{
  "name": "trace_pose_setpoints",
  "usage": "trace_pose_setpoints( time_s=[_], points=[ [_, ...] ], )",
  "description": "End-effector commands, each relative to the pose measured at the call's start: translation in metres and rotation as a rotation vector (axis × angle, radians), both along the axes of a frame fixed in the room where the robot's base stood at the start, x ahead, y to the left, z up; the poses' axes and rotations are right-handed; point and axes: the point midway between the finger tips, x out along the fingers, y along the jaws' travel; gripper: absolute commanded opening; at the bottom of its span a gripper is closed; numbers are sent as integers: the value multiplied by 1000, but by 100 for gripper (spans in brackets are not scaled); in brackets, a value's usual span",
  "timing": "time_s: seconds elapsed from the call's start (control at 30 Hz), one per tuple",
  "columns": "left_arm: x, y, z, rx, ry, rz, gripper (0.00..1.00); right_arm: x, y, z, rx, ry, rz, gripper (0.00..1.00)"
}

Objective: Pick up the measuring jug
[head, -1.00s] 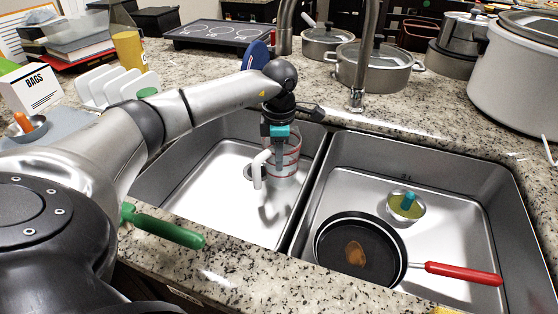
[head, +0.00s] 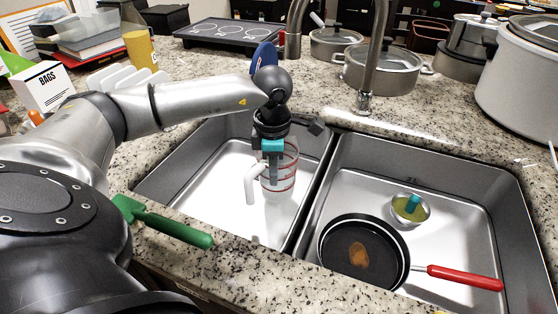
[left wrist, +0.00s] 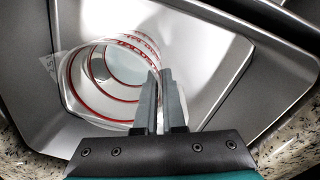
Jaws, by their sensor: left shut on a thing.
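The measuring jug (head: 291,168) is clear with red markings and a pale handle (head: 253,185). It is in or just above the left sink basin; I cannot tell whether its base touches the floor. My left gripper (head: 274,178) comes down on it from above and is shut on its wall. In the left wrist view the jug (left wrist: 92,82) lies left of the fingers, its open mouth showing. The fingers of my left gripper (left wrist: 160,85) point at its right side, close together. My right gripper is not in view.
The sink divider (head: 318,190) stands close to the right. The right basin holds a black frying pan (head: 340,243) with a red handle and a small metal cup (head: 420,213). The faucet (head: 372,60) rises behind. A green-handled tool (head: 175,229) lies on the front counter.

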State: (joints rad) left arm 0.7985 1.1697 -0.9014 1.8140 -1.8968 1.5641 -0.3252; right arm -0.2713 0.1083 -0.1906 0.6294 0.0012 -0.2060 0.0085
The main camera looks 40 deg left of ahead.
Motion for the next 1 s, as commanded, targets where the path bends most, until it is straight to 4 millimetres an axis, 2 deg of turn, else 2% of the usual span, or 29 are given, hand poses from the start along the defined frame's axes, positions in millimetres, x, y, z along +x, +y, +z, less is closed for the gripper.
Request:
trace_pose_setpoints(
  time_s=[0.5, 1.0],
  points=[
    [-56, -17, 1, 2, -1, -1, 0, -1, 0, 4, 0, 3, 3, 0],
    [-92, -29, 1, 1, -3, -1, 0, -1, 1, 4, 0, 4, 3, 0]
  ],
)
